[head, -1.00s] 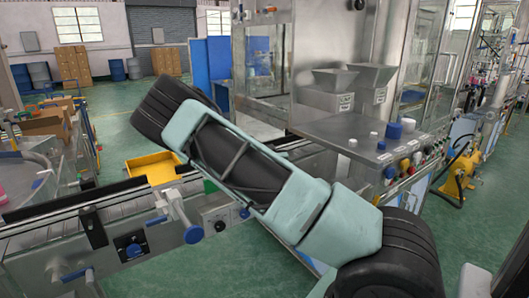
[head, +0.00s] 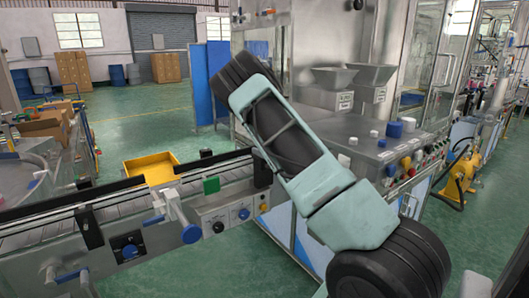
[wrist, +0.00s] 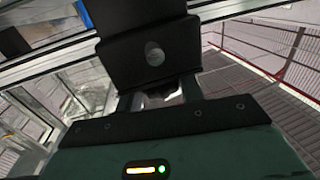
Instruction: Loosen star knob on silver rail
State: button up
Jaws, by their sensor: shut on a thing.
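In the wrist view my gripper (wrist: 158,92) points at a black bracket (wrist: 180,50) with a round hole in its face. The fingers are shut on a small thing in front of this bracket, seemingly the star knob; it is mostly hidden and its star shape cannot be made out. A silver rail (wrist: 50,62) crosses the upper part of the wrist view, behind the bracket. In the head view my arm hides the gripper and whatever it holds.
A steel machine with funnels (head: 335,76) stands behind my arm. Green floor is open at the left back.

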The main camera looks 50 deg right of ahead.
jog(key=shift+r, duration=0.15)
jog(key=o, duration=1)
jog(key=shift+s, duration=0.1)
jog(key=shift+s, duration=0.3)
jog(key=shift+s+a+b, duration=0.15)
jog(key=shift+s+b, duration=0.8)
jog(key=shift+s, duration=2.35)
